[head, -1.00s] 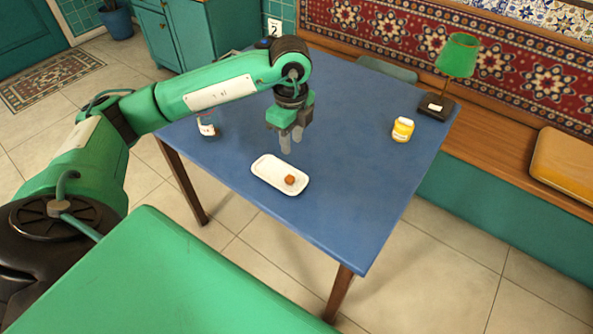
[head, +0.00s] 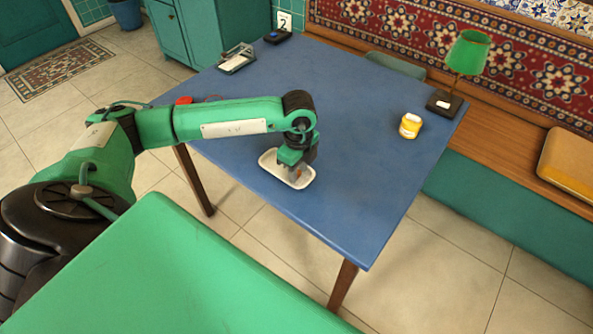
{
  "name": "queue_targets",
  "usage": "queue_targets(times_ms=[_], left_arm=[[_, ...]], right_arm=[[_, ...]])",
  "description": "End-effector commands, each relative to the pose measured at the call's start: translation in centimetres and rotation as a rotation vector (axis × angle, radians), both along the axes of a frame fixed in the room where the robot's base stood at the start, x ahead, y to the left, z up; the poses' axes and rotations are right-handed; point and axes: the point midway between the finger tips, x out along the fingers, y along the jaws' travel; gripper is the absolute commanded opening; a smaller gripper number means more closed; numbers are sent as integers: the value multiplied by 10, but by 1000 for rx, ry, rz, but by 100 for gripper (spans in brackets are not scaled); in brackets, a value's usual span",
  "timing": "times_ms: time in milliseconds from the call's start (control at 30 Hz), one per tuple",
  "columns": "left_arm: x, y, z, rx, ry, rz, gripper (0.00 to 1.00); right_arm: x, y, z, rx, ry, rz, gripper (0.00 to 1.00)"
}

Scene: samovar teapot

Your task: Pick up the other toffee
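The white tray (head: 268,166) lies on the blue table (head: 345,205) near its front edge. My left gripper (head: 295,174) points down over the right part of the tray, with its fingertips low at the tray. A small orange-brown bit of the toffee (head: 298,172) shows at the fingertips. The gripper hides most of the toffee, and I cannot tell whether the fingers are closed on it. My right gripper is not in view.
A yellow jar (head: 410,126) and a green lamp (head: 467,55) stand at the table's right side. A red-topped object (head: 184,101) is partly behind my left arm. The table's middle is clear.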

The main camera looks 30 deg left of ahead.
Motion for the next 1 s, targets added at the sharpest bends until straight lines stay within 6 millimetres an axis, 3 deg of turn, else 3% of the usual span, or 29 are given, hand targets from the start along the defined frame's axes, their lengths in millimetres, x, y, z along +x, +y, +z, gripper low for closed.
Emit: queue_targets(times_ms=[167, 333, 767, 1000], left_arm=[[0, 0, 0, 0, 0, 0, 31], [0, 0, 0, 0, 0, 0, 0], [0, 0, 3, 1, -1, 0, 0], [1, 0, 28, 0, -4, -1, 0]], right_arm=[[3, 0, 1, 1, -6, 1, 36], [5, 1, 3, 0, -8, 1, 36], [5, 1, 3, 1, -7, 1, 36], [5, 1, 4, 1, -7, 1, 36]])
